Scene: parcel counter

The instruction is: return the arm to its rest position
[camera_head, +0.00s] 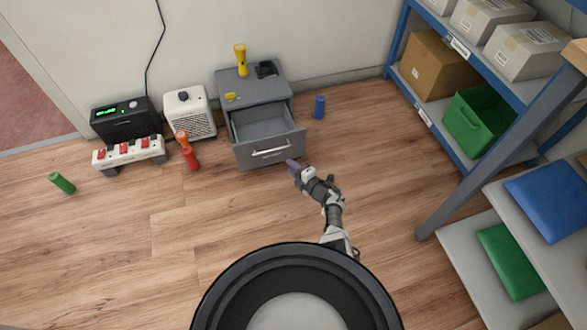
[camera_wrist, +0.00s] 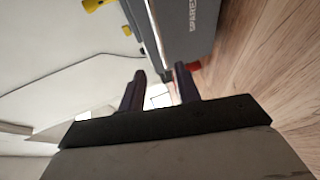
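My arm reaches forward over the wood floor. My gripper (camera_head: 291,164) is at the front right corner of the open drawer (camera_head: 265,125) of a small grey cabinet (camera_head: 252,88); I cannot tell whether it touches the drawer front. In the wrist view the two dark fingers of my gripper (camera_wrist: 160,82) stand apart, with nothing visibly held between them. Grey furniture (camera_wrist: 185,25) fills the top of that view, close beyond the fingers. The drawer looks empty from the head camera.
A yellow flashlight (camera_head: 241,60) stands on the cabinet. A blue cylinder (camera_head: 319,107) stands right of it. A blue-framed shelf (camera_head: 397,38) stands right.

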